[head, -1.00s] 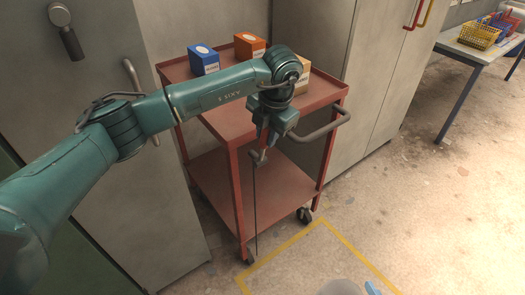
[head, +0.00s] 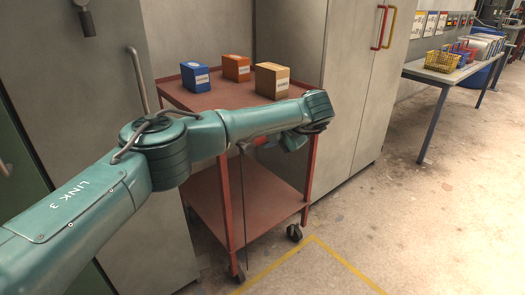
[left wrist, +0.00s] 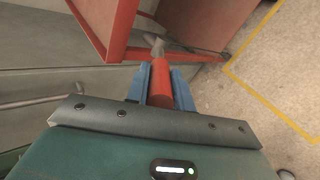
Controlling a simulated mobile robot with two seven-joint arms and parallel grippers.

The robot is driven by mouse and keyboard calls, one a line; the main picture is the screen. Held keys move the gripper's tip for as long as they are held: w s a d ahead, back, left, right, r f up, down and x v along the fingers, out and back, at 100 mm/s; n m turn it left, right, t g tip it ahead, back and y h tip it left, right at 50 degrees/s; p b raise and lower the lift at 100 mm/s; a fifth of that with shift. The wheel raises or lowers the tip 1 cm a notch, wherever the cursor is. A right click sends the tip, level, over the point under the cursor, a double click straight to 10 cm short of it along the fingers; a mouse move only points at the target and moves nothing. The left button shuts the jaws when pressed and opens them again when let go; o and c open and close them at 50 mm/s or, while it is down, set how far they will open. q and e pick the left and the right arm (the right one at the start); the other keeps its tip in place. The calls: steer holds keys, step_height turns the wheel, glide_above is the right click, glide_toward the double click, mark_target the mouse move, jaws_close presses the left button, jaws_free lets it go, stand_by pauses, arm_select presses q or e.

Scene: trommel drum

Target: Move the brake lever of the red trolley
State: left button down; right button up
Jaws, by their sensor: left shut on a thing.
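The red trolley (head: 265,200) stands against the grey cabinets in the head view, with a top tray, a lower shelf and castors. Its brake lever has a red grip (left wrist: 161,82) and a grey end beyond it, seen in the left wrist view. A thin dark rod (head: 243,190) runs down the trolley's front towards a castor. My left gripper (left wrist: 163,80) is shut on the red grip, with a blue finger on either side. In the head view my left arm hides much of the gripper and lever. My right gripper is not in view.
A blue box (head: 195,77), an orange box (head: 236,68) and a tan box (head: 271,80) stand on the top tray. A yellow line (head: 345,263) marks the floor in front. A table (head: 440,74) with baskets stands at right. Open floor lies between.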

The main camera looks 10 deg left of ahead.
arm_select(q)
steer(key=shift+s+d+f+t+y+b, duration=0.15)
steer(key=shift+f+t+y+b, duration=0.05)
steer(key=shift+f+b, duration=0.15)
steer(key=shift+s+d+f+t+y+b, duration=0.1)
steer(key=shift+d+f+t+y+b, duration=0.1)
steer(key=shift+f+b, duration=0.15)
steer(key=shift+s+d+f+t+y+b, duration=0.15)
steer(key=shift+f+t+y+b, duration=0.1)
steer(key=shift+t+y+b, duration=0.25)
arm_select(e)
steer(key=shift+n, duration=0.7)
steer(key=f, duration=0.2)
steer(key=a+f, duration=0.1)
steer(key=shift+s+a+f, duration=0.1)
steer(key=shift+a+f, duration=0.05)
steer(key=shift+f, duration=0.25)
arm_select(q)
steer(key=c, duration=1.2)
jaws_free()
